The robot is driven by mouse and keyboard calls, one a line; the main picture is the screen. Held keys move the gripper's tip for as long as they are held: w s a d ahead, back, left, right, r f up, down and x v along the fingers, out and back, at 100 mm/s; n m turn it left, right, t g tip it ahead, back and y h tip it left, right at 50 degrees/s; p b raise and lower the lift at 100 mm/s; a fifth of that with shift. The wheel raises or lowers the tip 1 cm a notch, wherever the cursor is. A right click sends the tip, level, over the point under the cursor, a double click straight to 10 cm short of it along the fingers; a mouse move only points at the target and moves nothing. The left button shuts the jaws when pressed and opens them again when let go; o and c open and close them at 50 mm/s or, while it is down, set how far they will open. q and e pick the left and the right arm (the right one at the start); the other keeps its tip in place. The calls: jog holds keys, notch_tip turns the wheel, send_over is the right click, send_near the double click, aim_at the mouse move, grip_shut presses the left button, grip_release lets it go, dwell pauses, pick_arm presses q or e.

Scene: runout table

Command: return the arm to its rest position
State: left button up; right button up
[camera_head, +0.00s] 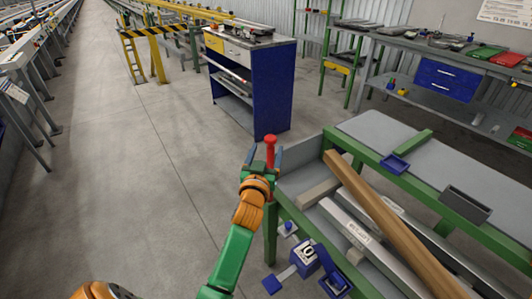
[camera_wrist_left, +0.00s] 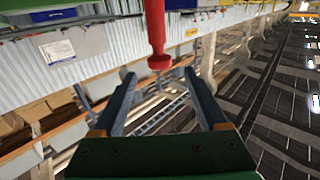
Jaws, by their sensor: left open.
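My left arm reaches up from the bottom middle in the head view. Its gripper (camera_head: 265,158) is at the left end of the green-framed runout table (camera_head: 328,134), and its fingers are spread. A red peg-like piece with a wider end (camera_head: 270,150) shows at the fingers in the head view. In the left wrist view the red piece (camera_wrist_left: 157,35) comes down from the top edge, and the open left gripper (camera_wrist_left: 159,76) has its fingers on either side below it. I cannot tell whether they touch it. My right gripper is not in view.
A long wooden beam (camera_head: 385,220) and grey metal bars lie on the table. Blue blocks and trays (camera_head: 305,255) are at its near side. A blue cabinet (camera_head: 265,92) stands behind the gripper. The concrete floor (camera_head: 110,190) to the left is clear.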

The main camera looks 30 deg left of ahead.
pick_arm(q)
jog(key=shift+v, duration=1.1)
